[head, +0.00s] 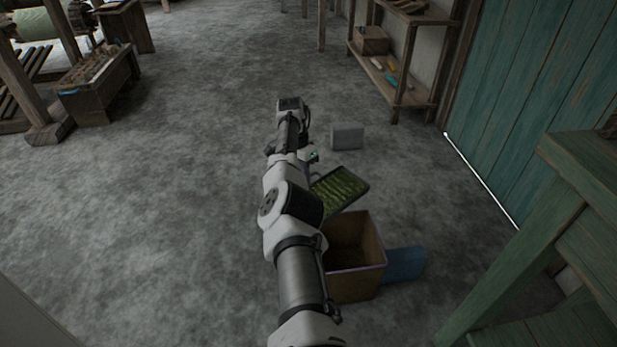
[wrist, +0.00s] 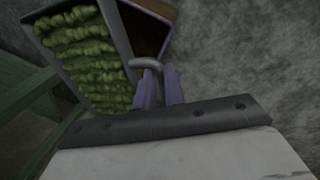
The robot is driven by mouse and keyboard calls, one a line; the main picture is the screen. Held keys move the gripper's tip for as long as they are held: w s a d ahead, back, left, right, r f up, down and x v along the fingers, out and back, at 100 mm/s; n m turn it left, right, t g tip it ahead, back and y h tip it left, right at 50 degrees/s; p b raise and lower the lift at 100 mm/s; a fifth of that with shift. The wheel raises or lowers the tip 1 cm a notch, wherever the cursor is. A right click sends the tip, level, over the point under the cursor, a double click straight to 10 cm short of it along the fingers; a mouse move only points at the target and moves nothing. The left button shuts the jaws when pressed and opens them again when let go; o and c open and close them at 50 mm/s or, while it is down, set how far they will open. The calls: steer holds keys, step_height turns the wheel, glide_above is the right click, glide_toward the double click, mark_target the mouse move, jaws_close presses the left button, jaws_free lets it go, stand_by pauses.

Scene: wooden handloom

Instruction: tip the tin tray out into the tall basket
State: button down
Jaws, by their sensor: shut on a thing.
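The tin tray (head: 339,188) is a dark grey, shallow rectangular tray filled with rows of lumpy green stuff. It also shows in the wrist view (wrist: 121,30), at upper left. My gripper (wrist: 159,76) is shut on the tray's grey loop handle (wrist: 146,63). In the head view the gripper is largely hidden by my arm. The tall basket (head: 357,283) is a brown, open-topped box with a dark inside. The tray's near end is by the basket's far rim in the head view; I cannot tell whether they touch. The basket's rim also shows in the wrist view (wrist: 160,8).
A blue object (head: 405,263) lies right of the basket. A grey block (head: 347,136) stands on the floor beyond the tray. A green wooden bench (head: 560,200) is at right, a shelf (head: 405,60) behind.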

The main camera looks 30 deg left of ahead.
steer(key=r+p, duration=0.1)
steer(key=p, duration=0.1)
steer(key=shift+s+p, duration=0.1)
steer(key=shift+p, duration=0.2)
steer(key=shift+p, duration=0.4)
steer(key=y+p, duration=0.1)
steer(key=p, duration=0.4)
steer(key=shift+d+r+t+p, duration=0.25)
steer(key=shift+r+t+p, duration=0.05)
steer(key=shift+r+p, duration=0.1)
steer(key=p, duration=0.2)
steer(key=r+y+p, duration=0.1)
steer(key=p, duration=0.2)
steer(key=shift+s+d, duration=0.15)
steer(key=shift+d, duration=0.05)
